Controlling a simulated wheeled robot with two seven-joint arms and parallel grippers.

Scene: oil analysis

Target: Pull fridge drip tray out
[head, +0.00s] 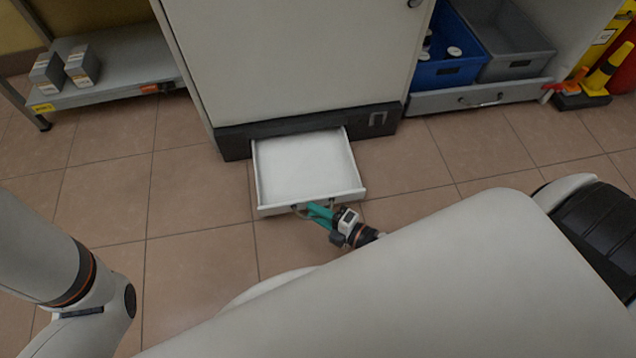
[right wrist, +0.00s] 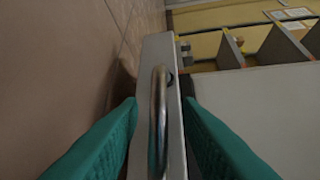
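The white drip tray (head: 308,165) sticks well out from the dark base of the fridge (head: 290,60), low above the floor, and looks empty. Its front panel (right wrist: 158,50) carries a metal bar handle (right wrist: 159,110), also seen in the head view (head: 299,211). My right gripper (head: 318,210) is at this handle, with its green fingers on either side of the bar. In the right wrist view the fingers (right wrist: 159,122) stand apart, with a visible gap on both sides of the bar. My left gripper is out of view; only part of my left arm shows.
A grey low shelf (head: 115,75) with two small boxes stands at the left. Blue (head: 450,60) and grey bins (head: 515,45) stand on a shelf at the right, beside yellow-and-black objects (head: 600,75). The tiled floor around the tray is clear.

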